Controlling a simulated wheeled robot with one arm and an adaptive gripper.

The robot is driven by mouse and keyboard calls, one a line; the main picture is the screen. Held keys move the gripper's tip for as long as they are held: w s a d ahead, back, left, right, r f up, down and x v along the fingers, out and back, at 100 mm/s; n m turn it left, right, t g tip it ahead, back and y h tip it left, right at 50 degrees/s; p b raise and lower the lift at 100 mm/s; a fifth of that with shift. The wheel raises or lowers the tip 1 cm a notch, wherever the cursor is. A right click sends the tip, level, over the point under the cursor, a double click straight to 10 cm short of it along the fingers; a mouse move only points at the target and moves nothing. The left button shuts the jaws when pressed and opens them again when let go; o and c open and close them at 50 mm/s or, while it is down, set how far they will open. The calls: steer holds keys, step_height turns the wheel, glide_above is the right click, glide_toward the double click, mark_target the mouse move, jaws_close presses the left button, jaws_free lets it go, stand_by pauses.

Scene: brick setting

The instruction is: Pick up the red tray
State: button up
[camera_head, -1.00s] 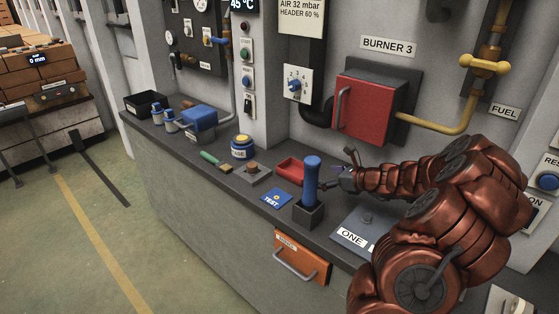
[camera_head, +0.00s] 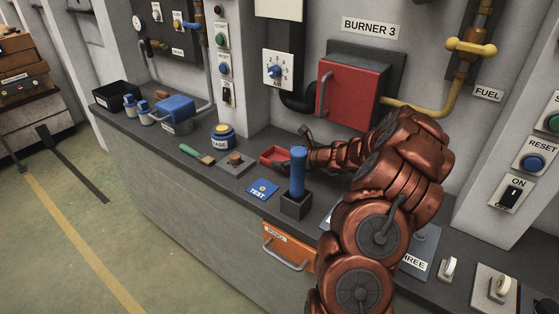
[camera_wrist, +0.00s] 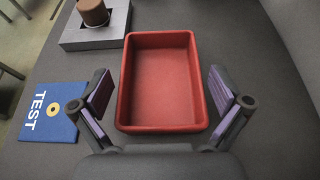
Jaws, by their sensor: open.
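The red tray (camera_wrist: 163,128) is a small, empty, open rectangular tray lying flat on the grey counter. In the wrist view it fills the middle. My gripper (camera_wrist: 165,92) is open, with one purple-padded finger on each side of the tray's near half. Gaps show between the pads and the tray walls. In the head view the red tray (camera_head: 270,155) shows behind the blue-handled tool, and part of it is hidden by my gripper (camera_head: 300,152) at its right.
A blue handle (camera_head: 298,170) stands upright in a dark block, close to my arm. A blue TEST card (camera_wrist: 50,110) lies left of the tray. A grey block with a brown knob (camera_wrist: 97,30) sits at the tray's far left. A red burner door (camera_head: 350,95) is behind.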

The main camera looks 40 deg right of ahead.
steer(key=shift+w+a+f, duration=0.1)
steer(key=shift+w+f, duration=0.05)
steer(key=shift+w, duration=0.15)
steer(key=c, duration=1.3)
steer(key=shift+o, duration=0.2)
